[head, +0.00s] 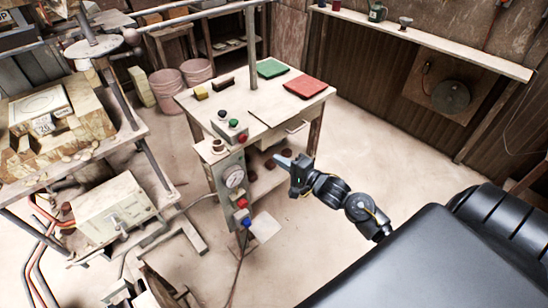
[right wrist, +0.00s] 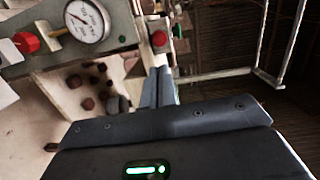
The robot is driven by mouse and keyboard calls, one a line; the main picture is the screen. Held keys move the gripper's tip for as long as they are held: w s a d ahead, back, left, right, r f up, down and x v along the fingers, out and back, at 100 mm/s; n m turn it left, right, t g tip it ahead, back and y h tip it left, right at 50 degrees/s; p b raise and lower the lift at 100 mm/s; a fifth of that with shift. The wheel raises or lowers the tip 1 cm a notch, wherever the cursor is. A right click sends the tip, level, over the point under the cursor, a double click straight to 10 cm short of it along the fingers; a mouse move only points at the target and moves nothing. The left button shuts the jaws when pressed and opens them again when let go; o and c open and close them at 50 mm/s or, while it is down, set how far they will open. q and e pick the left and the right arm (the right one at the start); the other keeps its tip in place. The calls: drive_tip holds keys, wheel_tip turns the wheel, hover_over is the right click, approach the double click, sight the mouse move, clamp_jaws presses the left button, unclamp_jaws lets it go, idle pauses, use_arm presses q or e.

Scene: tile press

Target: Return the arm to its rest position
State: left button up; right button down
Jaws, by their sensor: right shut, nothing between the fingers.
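My right gripper (head: 286,162) is shut and empty in the head view. It is held in the air in front of the small work table (head: 243,98), beside the control panel with the gauge (head: 234,179). In the right wrist view the closed fingers (right wrist: 157,88) point toward the panel side, near a red button (right wrist: 158,39). The gauge (right wrist: 86,20) shows at the upper left there. I cannot tell from these views whether the fingertips touch anything. My left gripper is not in view.
A green tile (head: 271,68) and a red tile (head: 305,87) lie on the work table. A button box (head: 230,131) sits at its front. The press with a stone block (head: 38,112) stands at the left. Pink buckets (head: 168,90) stand behind. The floor (head: 375,150) right of the table is clear.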

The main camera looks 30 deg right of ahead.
idle(0.6)
drive_tip(key=s+d+f+n+g+h, duration=0.2)
drive_tip(key=s+f+n, duration=0.15)
drive_tip(key=f, duration=0.75)
drive_tip(key=s+d+f+n+g+h, duration=0.1)
drive_tip(key=s+f+n+g, duration=0.3)
drive_tip(key=f, duration=0.6)
drive_tip(key=s+d+f+n+g+h, duration=0.1)
drive_tip(key=s+d+f+n+h, duration=0.3)
drive_tip(key=f, duration=0.7)
drive_tip(key=s+a+f+n+g+y, duration=0.1)
drive_tip(key=s+a+f+n+g, duration=0.1)
drive_tip(key=s+f, duration=0.45)
drive_tip(key=s+a+f+n+g+y, duration=0.1)
drive_tip(key=s+a+f+n+g, duration=0.15)
drive_tip(key=s+f, duration=0.45)
drive_tip(key=s+a+f+g, duration=0.2)
drive_tip(key=s+a+f, duration=0.1)
drive_tip(key=s, duration=0.7)
drive_tip(key=s+a+f+n+g, duration=0.1)
drive_tip(key=s+a, duration=0.4)
drive_tip(key=s, duration=0.6)
wheel_tip(320, 180, down, 2)
drive_tip(key=shift+a+g, duration=0.15)
drive_tip(key=shift+g, duration=0.5)
